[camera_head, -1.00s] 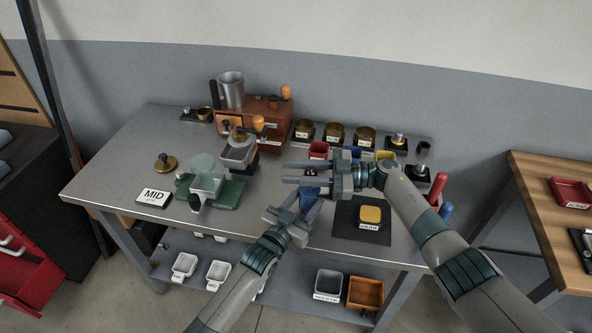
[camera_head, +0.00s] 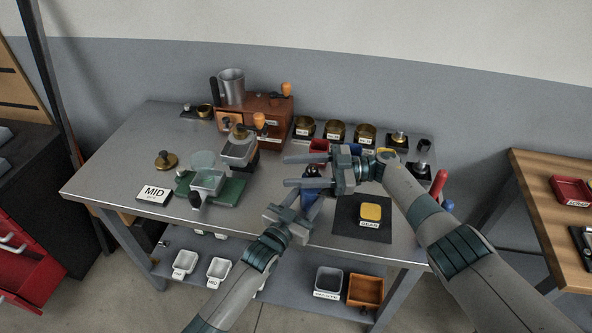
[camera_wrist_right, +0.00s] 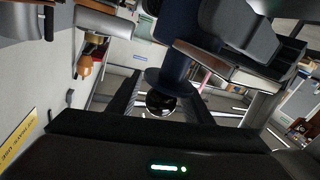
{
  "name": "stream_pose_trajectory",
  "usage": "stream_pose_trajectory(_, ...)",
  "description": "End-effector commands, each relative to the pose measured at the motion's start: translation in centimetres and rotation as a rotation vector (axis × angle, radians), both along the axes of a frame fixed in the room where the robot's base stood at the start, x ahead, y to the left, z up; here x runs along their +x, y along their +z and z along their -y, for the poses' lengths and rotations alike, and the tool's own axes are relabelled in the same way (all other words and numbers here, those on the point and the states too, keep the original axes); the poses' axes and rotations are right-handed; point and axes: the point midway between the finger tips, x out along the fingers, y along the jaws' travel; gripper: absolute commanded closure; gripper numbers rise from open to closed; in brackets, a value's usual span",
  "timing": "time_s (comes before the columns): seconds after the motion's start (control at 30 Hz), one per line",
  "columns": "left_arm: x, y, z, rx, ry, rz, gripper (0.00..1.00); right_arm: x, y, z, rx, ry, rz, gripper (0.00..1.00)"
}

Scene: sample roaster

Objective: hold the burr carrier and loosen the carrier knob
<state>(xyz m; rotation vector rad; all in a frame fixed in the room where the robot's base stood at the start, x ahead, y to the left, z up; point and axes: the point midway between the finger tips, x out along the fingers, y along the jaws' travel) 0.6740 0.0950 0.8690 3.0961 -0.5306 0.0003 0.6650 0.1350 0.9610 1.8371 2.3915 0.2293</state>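The blue burr carrier (camera_head: 309,197) stands near the middle front of the bench, partly hidden by my grippers. My left gripper (camera_head: 306,205) has its fingers on either side of the carrier's blue body and appears shut on it. In the right wrist view the dark blue body (camera_wrist_right: 182,45) has a flange and a shiny black round knob (camera_wrist_right: 160,103) at its end. My right gripper (camera_head: 290,171) reaches across from the right with its fingers pointing left. Its fingers are apart, one on each side of the knob, with visible gaps in the right wrist view.
A black mat (camera_head: 347,229) with a yellow-topped labelled block (camera_head: 371,212) lies to the right of the grippers. A green-based device (camera_head: 222,193) and a MID sign (camera_head: 154,194) are at the left. A wooden machine (camera_head: 262,107) and several brass cups (camera_head: 335,131) line the back.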

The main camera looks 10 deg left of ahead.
Motion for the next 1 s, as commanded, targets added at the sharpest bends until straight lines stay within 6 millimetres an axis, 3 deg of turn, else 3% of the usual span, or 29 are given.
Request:
stream_pose_trajectory(0.53,0.1,0.1,-0.2,0.0,0.002,0.001,0.85,0.1,1.5,0.1,0.001,0.0,0.004,0.54)
stream_pose_trajectory(1.0,0.1,0.1,-0.2,0.0,0.002,0.001,0.85,0.0,8.0,0.1,0.001,0.001,0.003,0.54)
